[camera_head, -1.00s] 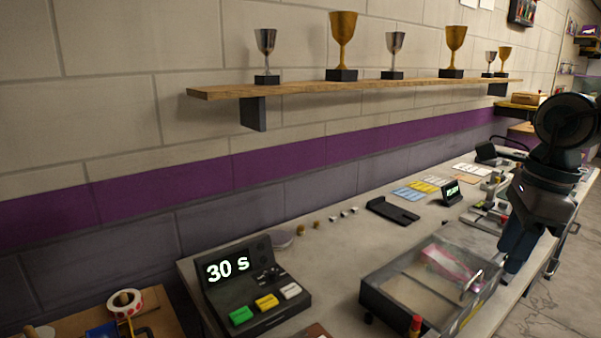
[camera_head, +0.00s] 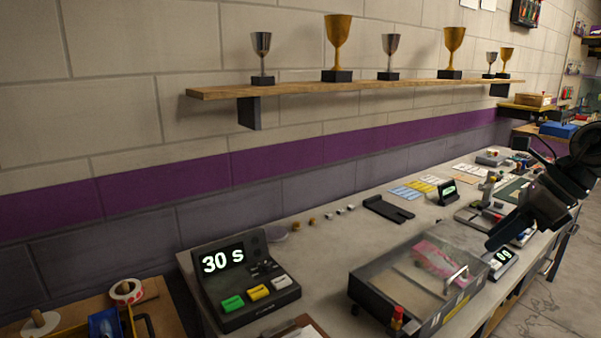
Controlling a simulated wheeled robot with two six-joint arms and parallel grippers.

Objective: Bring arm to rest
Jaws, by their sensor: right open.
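My right arm (camera_head: 566,180) comes in from the right edge, and its dark gripper (camera_head: 497,240) points down and left over the right part of the workbench (camera_head: 340,255). The gripper is open, and I see nothing held in it. It hangs beside the clear-lidded box (camera_head: 410,285), above a small digital display (camera_head: 503,256). The gap between its fingers is hard to make out. My left gripper is not in view.
A timer console (camera_head: 240,282) reading "30 s" stands at the bench's left end. A black tray (camera_head: 388,208), cards (camera_head: 415,189) and small parts lie further back. A wooden shelf (camera_head: 350,88) with several trophies hangs on the wall. Open floor (camera_head: 560,290) lies at right.

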